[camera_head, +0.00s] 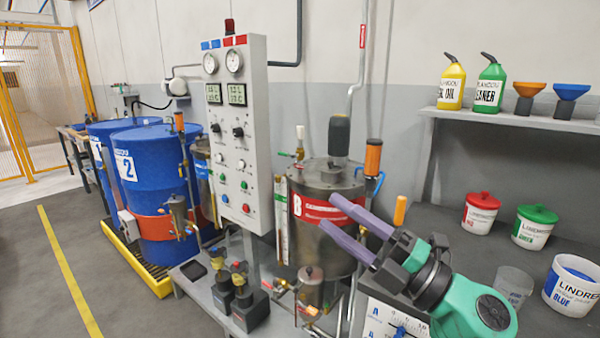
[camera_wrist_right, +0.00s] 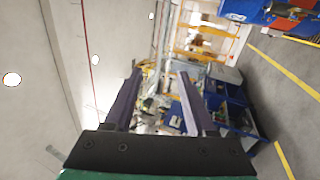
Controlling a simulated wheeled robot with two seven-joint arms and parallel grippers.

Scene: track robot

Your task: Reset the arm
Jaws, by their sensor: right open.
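My right gripper (camera_head: 338,226) comes in from the lower right in the head view, with a green wrist and two purple fingers. The fingers are apart, with nothing between them. They are in front of the steel tank (camera_head: 325,200) with the red "B" label in the picture; whether they touch it I cannot tell. In the right wrist view the gripper (camera_wrist_right: 155,75) is also open and empty, with walls, floor and shelving beyond it. My left gripper is not in view.
A control panel (camera_head: 238,130) stands left of the tank, near blue drums (camera_head: 150,185) on a yellow tray (camera_head: 135,262). At right, a shelf (camera_head: 520,122) holds bottles and funnels above several lidded tubs (camera_head: 535,228). Open floor (camera_head: 35,290) lies at left.

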